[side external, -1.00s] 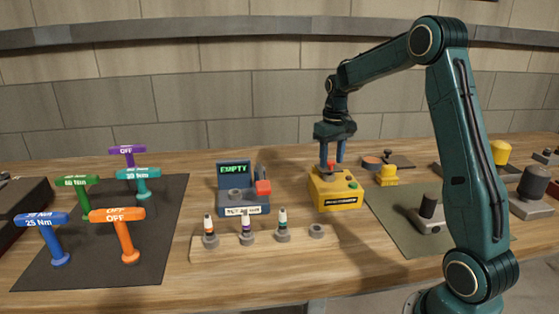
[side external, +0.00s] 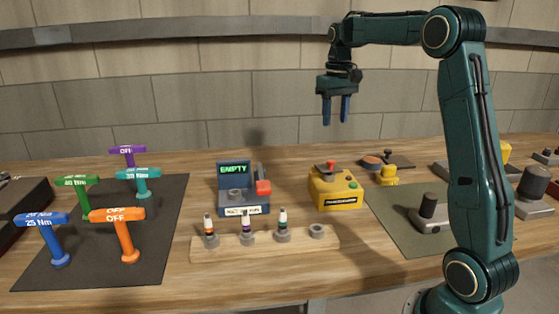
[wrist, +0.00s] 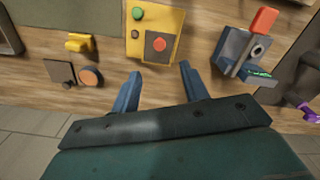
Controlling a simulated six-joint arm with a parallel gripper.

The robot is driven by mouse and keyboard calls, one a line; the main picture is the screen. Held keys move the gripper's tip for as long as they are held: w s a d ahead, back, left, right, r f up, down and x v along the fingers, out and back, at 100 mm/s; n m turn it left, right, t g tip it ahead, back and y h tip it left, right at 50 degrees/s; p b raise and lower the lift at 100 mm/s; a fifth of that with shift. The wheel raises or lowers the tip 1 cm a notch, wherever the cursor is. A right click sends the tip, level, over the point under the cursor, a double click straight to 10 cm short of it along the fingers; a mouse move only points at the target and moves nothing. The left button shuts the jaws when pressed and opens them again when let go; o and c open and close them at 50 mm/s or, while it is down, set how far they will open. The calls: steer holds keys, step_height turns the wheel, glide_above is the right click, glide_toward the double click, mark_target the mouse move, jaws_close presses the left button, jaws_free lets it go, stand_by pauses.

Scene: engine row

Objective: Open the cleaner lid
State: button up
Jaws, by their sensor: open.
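A yellow box (side external: 336,191) with a dark front label stands right of the table's middle. A red knob (side external: 330,166) sits on a small grey plate on its top. I cannot tell from its label whether it is the cleaner, and no raised lid shows on it. The wrist view also shows the box (wrist: 167,17), its red knob (wrist: 158,44) and a green button (wrist: 138,13). My gripper (side external: 335,122) is open and empty, high above the box and clear of it. In the wrist view the knob shows beyond my fingertips (wrist: 159,70).
Left of the yellow box stands a blue-grey device (side external: 232,199) with an "EMPTY" screen and a red-tipped lever (side external: 263,187). A wooden rack (side external: 265,248) with small bottle-like parts lies in front. Colored T-handle tools stand on a dark mat (side external: 95,270). A green mat (side external: 395,228) lies right.

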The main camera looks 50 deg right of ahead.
steer(key=s+a+n+t, duration=0.1)
steer(key=s+a+t, duration=0.1)
steer(key=s+a, duration=0.5)
steer(key=s+a+r+n+t, duration=0.1)
steer(key=s+a+n+t, duration=0.1)
steer(key=s+a, duration=0.6)
steer(key=shift+a+r+h, duration=0.25)
steer(key=shift+a+h, duration=0.05)
steer(key=shift+a, duration=2.95)
steer(key=w+d+m+g, duration=0.2)
steer(key=w+d, duration=0.5)
steer(key=d, duration=0.4)
steer(key=w+d+m+g, duration=0.2)
steer(key=w+d+m, duration=0.3)
steer(key=w+d, duration=0.3)
steer(key=d, duration=0.3)
steer(key=shift+w+f+m, duration=0.2)
steer(key=shift+f+m, duration=0.05)
steer(key=shift+m, duration=0.05)
